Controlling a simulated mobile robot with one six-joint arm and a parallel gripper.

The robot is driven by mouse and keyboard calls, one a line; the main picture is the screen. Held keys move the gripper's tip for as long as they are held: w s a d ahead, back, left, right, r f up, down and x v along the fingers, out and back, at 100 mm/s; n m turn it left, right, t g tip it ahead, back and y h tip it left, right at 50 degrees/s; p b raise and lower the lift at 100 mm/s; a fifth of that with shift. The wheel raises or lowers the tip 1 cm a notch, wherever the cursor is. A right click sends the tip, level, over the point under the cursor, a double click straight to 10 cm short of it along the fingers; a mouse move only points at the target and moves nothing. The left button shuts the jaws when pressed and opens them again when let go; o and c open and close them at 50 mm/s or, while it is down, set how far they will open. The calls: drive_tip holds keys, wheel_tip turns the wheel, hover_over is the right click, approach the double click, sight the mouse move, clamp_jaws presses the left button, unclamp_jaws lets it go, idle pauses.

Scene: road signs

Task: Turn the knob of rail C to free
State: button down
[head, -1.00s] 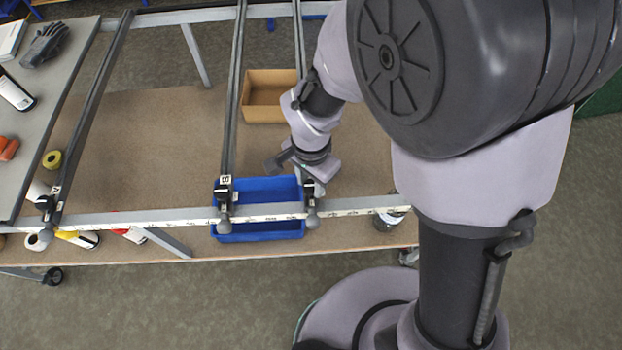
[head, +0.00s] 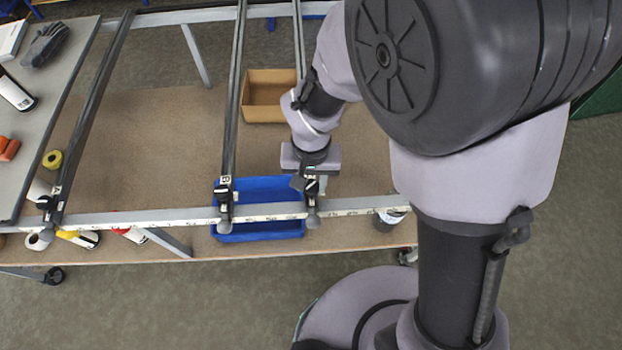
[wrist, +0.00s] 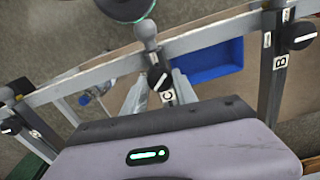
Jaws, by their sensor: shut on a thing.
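Rail C (head: 297,40) is the rightmost of the rails in the head view. In the wrist view its C label (wrist: 167,96) sits just below its black knob (wrist: 156,79), which has a slanted white mark. My gripper (wrist: 158,84) is shut on this knob. In the head view my gripper (head: 306,181) is at the front end of rail C, above the front crossbar, and mostly hides the knob. No lettering for the knob's positions is readable.
Rail B (wrist: 280,62) with its own black knob (wrist: 298,36) stands beside rail C. A blue bin (head: 258,234) is below the front crossbar (head: 150,217), and a cardboard box (head: 267,78) is farther back. A grey table (head: 40,95) with several objects is at the left.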

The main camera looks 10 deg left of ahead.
sight(312, 185)
drive_tip(key=n, duration=0.5)
drive_tip(key=shift+p, duration=0.4)
drive_tip(key=shift+n+p, duration=0.4)
drive_tip(key=shift+n, duration=2.1)
drive_tip(key=c, duration=1)
unclamp_jaws()
drive_tip(key=shift+o, duration=0.2)
wheel_tip(312, 185, up, 17)
drive_tip(key=p, duration=0.5)
drive_tip(key=shift+r, duration=0.2)
